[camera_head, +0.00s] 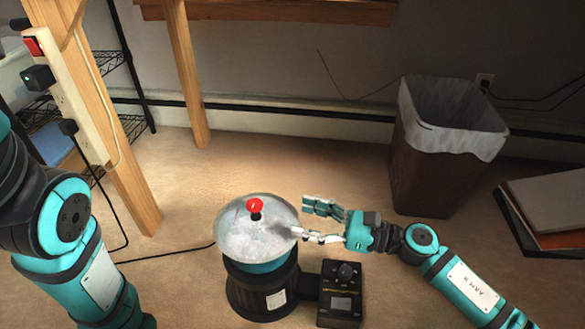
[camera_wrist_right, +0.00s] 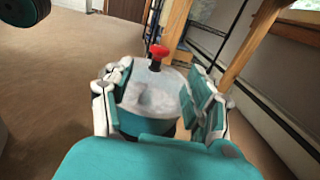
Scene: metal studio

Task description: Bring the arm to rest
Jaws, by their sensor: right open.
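My right gripper (camera_head: 318,221) comes in from the right in the head view. It is open and empty, with its fingertips at the right edge of a round device with a pale, shiny top (camera_head: 240,236) and a red knob (camera_head: 254,204). I cannot tell whether they touch. In the right wrist view the open fingers of the right gripper (camera_wrist_right: 160,88) stand left and right of the device's top (camera_wrist_right: 152,95), and the red knob (camera_wrist_right: 158,52) rises beyond. My left arm shows at the left edge of the head view, but its gripper is out of view.
A black control box (camera_head: 341,305) with a dial stands beside the device's dark base (camera_head: 262,290). A lined bin (camera_head: 433,180) stands behind my right arm, with flat boxes (camera_head: 550,195) to its right. Wooden legs (camera_head: 186,80) and a power strip (camera_head: 70,95) are at left.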

